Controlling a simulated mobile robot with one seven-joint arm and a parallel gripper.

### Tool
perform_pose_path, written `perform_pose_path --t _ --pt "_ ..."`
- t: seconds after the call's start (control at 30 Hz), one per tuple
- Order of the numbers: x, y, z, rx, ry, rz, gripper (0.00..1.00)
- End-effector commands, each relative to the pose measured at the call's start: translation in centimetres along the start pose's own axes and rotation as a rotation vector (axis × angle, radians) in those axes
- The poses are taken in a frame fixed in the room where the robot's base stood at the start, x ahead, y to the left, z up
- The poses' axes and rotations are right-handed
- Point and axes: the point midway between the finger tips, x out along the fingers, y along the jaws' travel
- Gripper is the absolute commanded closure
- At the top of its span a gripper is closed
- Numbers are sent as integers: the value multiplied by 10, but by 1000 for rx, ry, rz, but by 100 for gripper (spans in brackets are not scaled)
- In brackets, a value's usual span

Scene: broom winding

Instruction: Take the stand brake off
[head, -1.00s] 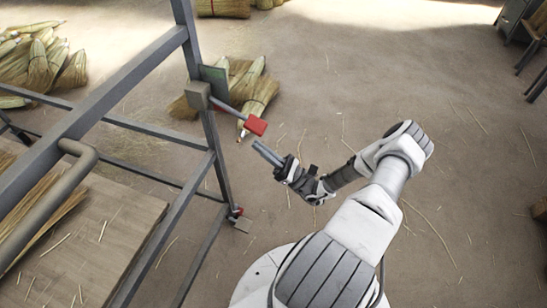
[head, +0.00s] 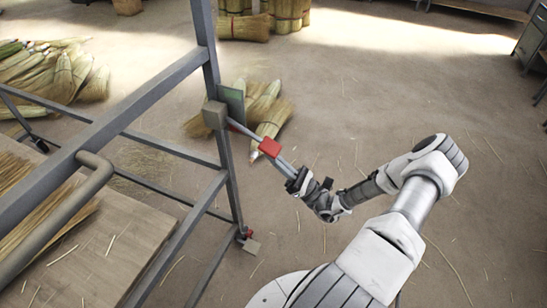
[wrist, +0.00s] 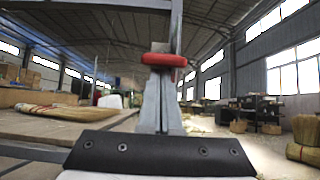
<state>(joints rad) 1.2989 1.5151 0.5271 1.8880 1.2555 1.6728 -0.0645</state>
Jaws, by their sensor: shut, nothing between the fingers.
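The grey metal stand (head: 222,150) fills the left of the head view. A grey box (head: 214,114) on its post carries a thin lever with a red grip (head: 270,147) at its end, angled down to the right. A small red part (head: 248,233) also shows at the stand's foot. My gripper (head: 279,161) is shut, its fingertips right at the red grip, from the lower right. In the wrist view the red grip (wrist: 163,60) lies across the far end of the shut fingers (wrist: 160,105); I cannot tell whether they touch.
A wooden board (head: 110,235) with broom straw lies inside the stand at left. Broom bundles (head: 265,115) lie on the floor behind the post, and more are at the far left and back. The floor to the right is open, with scattered straws.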

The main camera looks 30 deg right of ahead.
Motion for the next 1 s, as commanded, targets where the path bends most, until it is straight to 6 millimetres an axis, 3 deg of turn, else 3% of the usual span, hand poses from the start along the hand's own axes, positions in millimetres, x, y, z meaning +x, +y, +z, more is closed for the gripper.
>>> perform_pose_path --t 0.67,1.0 --pt "4 0 19 0 95 0 100" --pt "15 0 49 -2 243 1 100"
